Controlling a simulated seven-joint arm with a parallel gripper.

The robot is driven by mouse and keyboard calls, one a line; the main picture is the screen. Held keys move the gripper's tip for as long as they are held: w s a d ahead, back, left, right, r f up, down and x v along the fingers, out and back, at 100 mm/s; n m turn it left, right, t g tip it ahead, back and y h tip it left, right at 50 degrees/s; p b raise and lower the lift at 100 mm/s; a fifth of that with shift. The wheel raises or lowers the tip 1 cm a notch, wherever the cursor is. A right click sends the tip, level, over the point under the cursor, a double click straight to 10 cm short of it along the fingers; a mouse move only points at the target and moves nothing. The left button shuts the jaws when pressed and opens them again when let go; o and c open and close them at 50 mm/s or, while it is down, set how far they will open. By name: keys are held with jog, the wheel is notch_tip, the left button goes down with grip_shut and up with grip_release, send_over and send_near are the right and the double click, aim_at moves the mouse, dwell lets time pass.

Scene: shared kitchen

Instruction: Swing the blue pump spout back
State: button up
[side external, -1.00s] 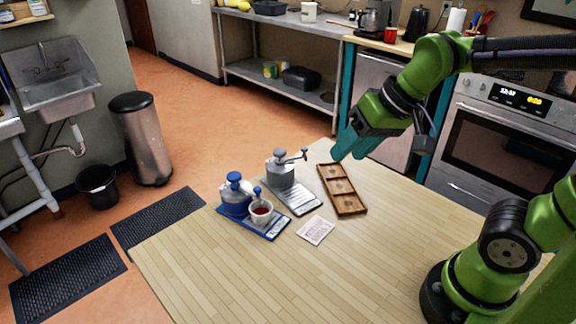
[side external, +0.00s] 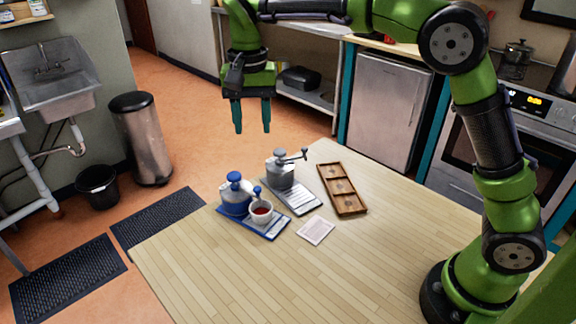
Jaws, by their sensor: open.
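The blue pump (side external: 235,197) stands on a blue base tray (side external: 268,229) at the table's far left. Its short blue spout (side external: 257,191) points to the right, over a small white cup (side external: 261,212) with red contents. A grey pump (side external: 281,172) with a grey spout (side external: 296,156) stands behind it on a grey tray (side external: 300,203). My gripper (side external: 253,129) hangs fingers down, above and behind the two pumps in the picture. Its two teal fingers are apart with nothing between them.
A wooden compartment tray (side external: 342,190) lies right of the grey pump. A pale printed card (side external: 316,230) lies in front of it. The front and right of the wooden table (side external: 290,285) are clear.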

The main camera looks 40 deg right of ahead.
aim_at(257, 188)
notch_tip(257, 188, down, 16)
jog(key=shift+r, duration=0.2)
grip_shut()
dwell(0.4)
